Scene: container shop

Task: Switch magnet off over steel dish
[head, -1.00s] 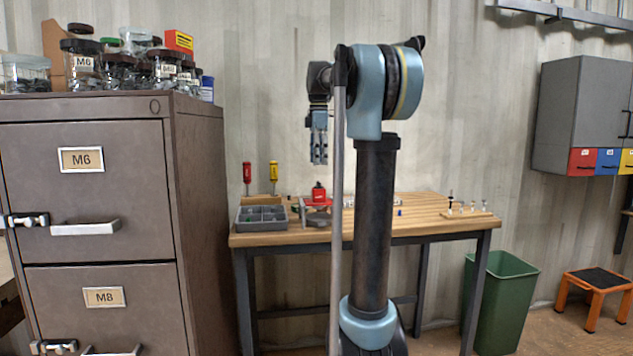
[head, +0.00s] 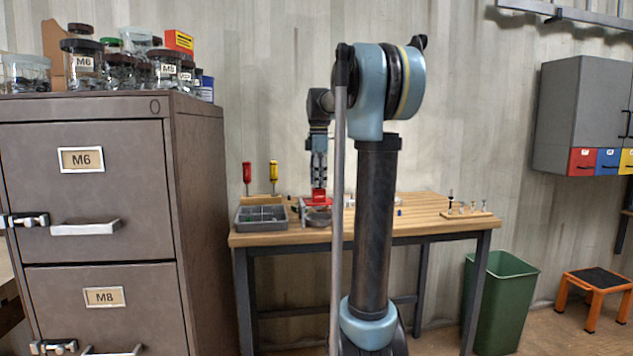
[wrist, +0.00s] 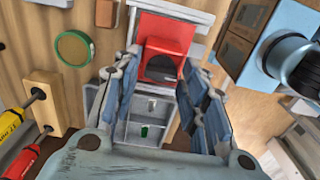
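The red magnet (head: 316,199) is at the back left of the workbench, above or at the grey steel dish (head: 318,217). The magnet also shows in the wrist view (wrist: 165,30) as a red block with a dark arched opening. My gripper (head: 319,186) points down, right over the magnet. In the wrist view my gripper's fingers (wrist: 160,62) are spread on either side of the red block; I cannot tell whether they touch it. The dish is not clearly made out in the wrist view.
A grey divided tray (head: 262,218) stands left of the dish; it holds a small green piece in the wrist view. Red (head: 247,172) and yellow (head: 273,172) screwdrivers stand behind it. A board with several pegs (head: 470,213) is at the bench's right. A filing cabinet (head: 90,200) is at left.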

